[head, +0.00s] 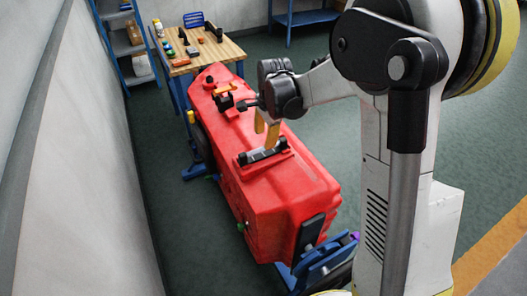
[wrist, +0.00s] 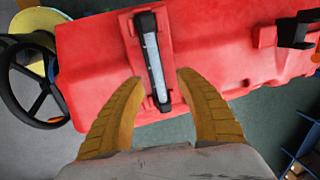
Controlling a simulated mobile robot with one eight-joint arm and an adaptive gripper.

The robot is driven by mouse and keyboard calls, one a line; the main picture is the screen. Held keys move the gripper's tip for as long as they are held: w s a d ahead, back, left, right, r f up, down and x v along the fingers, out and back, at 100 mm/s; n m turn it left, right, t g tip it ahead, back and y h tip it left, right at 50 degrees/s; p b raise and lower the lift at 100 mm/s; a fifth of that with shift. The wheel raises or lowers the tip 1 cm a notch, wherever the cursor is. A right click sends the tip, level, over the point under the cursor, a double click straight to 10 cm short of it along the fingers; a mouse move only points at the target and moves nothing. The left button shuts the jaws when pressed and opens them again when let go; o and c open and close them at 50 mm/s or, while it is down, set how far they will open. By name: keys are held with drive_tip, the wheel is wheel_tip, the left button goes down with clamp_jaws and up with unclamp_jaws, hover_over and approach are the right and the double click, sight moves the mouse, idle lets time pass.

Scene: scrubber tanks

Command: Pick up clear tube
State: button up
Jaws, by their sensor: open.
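The clear tube (wrist: 153,62) is a pale, narrow tube with black end fittings, lying in a recess on top of the red tank (wrist: 90,50). In the head view the tube (head: 262,154) lies across the tank's upper face. My gripper (wrist: 160,82) has two curved yellow fingers, spread apart, with the lower end of the tube between them in the wrist view. No contact with the tube shows. In the head view my gripper (head: 267,127) hangs over the tank near the tube, and the arm partly covers that area.
A black fitting (wrist: 297,32) stands on the tank at right in the wrist view. A black handwheel (wrist: 30,85) is at left. A wooden table (head: 215,52) with several small items stands behind the tank. A grey wall runs along the left; green floor lies open around.

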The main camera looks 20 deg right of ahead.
sight(264, 149)
drive_tip(key=f, duration=0.2)
drive_tip(key=f+b, duration=0.1)
drive_tip(key=f, duration=0.3)
drive_tip(key=shift+w+f+b, duration=0.15)
drive_tip(key=shift+w+b, duration=0.25)
clamp_jaws()
